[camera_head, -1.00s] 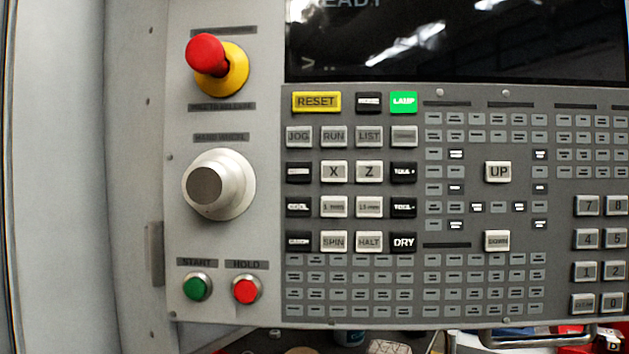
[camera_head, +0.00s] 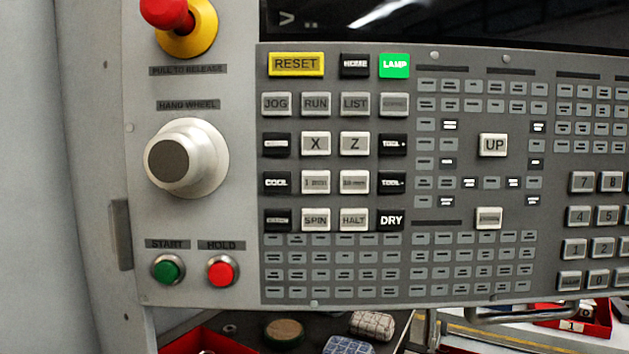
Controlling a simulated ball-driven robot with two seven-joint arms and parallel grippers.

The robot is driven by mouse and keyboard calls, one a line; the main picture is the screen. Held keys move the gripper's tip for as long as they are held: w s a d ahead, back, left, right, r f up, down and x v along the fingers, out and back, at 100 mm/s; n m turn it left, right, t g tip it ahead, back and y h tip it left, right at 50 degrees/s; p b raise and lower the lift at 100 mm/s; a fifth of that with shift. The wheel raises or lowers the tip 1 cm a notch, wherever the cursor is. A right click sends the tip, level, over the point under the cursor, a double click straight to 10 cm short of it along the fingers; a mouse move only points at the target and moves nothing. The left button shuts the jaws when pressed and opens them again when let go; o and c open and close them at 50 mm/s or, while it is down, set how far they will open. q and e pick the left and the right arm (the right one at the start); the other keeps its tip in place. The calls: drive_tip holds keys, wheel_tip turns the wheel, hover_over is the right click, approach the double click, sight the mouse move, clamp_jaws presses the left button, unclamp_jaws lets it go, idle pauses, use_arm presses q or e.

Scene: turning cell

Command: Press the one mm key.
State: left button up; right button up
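The 1 mm key (camera_head: 315,183) is a small pale key with a blurred label on the grey control panel (camera_head: 190,225). It sits below the X key (camera_head: 316,144) and above the SPIN key (camera_head: 315,219). The dark COOL key (camera_head: 276,183) is to its left, and a similar pale key that seems to read 10 mm (camera_head: 354,182) is to its right. Nothing covers the key. Neither of my grippers shows in the head view.
A red emergency knob (camera_head: 168,10), a hand wheel (camera_head: 185,158), and green START (camera_head: 168,270) and red HOLD (camera_head: 222,271) buttons stand out on the left. The green LAMP key (camera_head: 394,65) is lit. Below are red bins (camera_head: 205,341) and a handle (camera_head: 520,313).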

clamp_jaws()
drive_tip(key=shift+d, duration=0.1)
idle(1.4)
